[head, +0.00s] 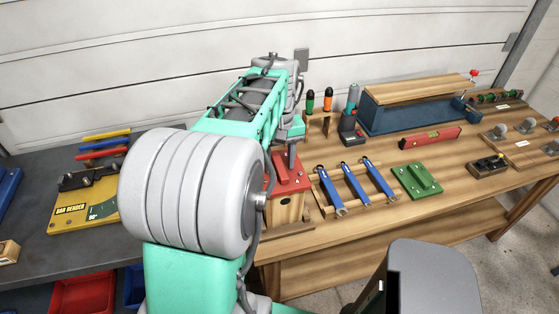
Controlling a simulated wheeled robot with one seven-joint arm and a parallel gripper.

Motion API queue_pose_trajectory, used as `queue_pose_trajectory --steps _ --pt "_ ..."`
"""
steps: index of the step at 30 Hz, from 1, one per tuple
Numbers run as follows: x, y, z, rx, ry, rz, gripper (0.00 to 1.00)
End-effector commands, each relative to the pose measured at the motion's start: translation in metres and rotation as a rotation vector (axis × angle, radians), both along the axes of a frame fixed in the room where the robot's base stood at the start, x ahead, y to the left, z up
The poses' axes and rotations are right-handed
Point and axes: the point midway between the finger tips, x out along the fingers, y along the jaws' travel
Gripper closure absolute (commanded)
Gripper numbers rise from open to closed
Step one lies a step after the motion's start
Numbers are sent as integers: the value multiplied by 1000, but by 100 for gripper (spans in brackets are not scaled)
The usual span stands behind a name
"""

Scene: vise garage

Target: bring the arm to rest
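My arm, teal and white, rises from the bottom centre of the head view and reaches away over the benches. My gripper (292,154) is at its far end, small and partly hidden by the arm, pointing down. It appears above or just behind a wooden box with a red top (288,207); I cannot tell whether they touch. The fingers are too small and covered to show whether they are open or shut, or hold anything.
A wooden bench (400,224) at right carries a rack with blue wrenches (344,178), a green block (416,181), a red level (430,138) and a blue vise (412,117). A yellow bar bender (72,212) stands on the dark bench at left. A white garage door stands behind.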

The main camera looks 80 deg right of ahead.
Motion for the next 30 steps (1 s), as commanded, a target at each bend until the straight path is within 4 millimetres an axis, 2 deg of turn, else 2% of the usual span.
queue_pose_trajectory --steps 5,11,23,30 --pt "0 0 0 0 0 0 55" --pt "0 0 -1 1 0 0 40" --pt "0 0 0 1 1 0 40" --pt "0 0 16 0 0 0 40"
